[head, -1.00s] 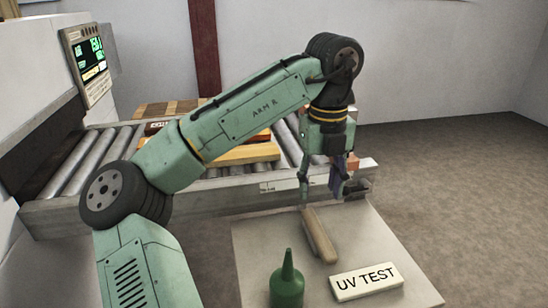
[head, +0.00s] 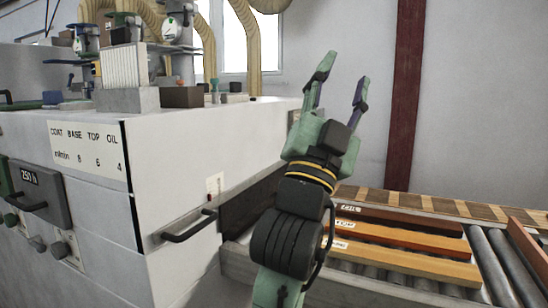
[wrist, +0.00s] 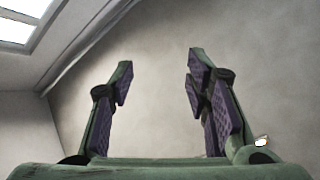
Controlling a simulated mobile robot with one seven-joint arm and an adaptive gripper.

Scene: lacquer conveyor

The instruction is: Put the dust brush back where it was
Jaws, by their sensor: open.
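My gripper (head: 345,72) is raised in front of the pale wall, with its fingers pointing up. Its jaws are spread apart with nothing between them. In the wrist view the two purple-padded fingers (wrist: 160,62) stand wide apart against bare wall. I cannot make out the dust brush in either current view. The side table is also out of view.
The roller conveyor (head: 500,265) at lower right carries several boards, including an orange one (head: 400,236). A window (wrist: 24,22) shows upper left.

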